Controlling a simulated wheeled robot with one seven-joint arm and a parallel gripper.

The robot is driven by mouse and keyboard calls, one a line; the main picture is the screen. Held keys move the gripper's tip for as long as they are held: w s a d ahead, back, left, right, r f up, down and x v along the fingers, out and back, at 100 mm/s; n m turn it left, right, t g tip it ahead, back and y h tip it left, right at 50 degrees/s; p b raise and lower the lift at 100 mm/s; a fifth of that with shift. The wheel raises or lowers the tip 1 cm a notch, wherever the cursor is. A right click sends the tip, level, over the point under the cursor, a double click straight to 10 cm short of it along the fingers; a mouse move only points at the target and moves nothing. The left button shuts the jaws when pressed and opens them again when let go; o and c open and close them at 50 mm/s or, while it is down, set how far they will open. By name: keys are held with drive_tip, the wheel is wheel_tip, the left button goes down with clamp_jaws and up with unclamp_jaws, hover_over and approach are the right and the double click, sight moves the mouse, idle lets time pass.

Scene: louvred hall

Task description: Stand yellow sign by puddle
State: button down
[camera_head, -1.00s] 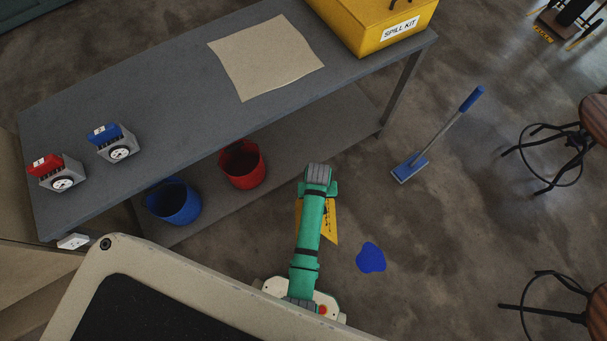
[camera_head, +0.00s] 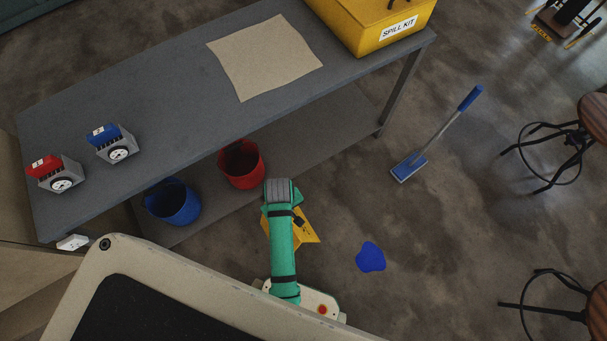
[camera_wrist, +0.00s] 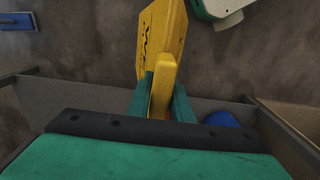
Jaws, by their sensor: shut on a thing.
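The yellow sign (camera_head: 304,231) with dark print shows partly from behind my arm in the head view, left of the blue puddle (camera_head: 371,257) and apart from it. In the wrist view the sign (camera_wrist: 163,35) extends away from my gripper (camera_wrist: 161,100), whose green fingers are shut on its narrow yellow end. My arm hides part of the sign and the fingertips in the head view. Whether the sign touches the floor is unclear. The puddle is a small flat patch on the bare floor.
A grey table (camera_head: 165,95) with a lower shelf stands close behind my arm. A red bucket (camera_head: 242,165) and a blue bucket (camera_head: 173,202) are at the shelf. Floor around the puddle is clear.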

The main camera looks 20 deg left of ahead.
drive_tip(key=w+d+f, duration=0.3)
drive_tip(key=w+f, duration=0.7)
drive_tip(key=f, duration=0.1)
drive_tip(key=shift+f, duration=0.2)
drive_tip(key=shift+d, duration=0.1)
drive_tip(key=c, duration=1.6)
unclamp_jaws()
drive_tip(key=shift+f, duration=0.1)
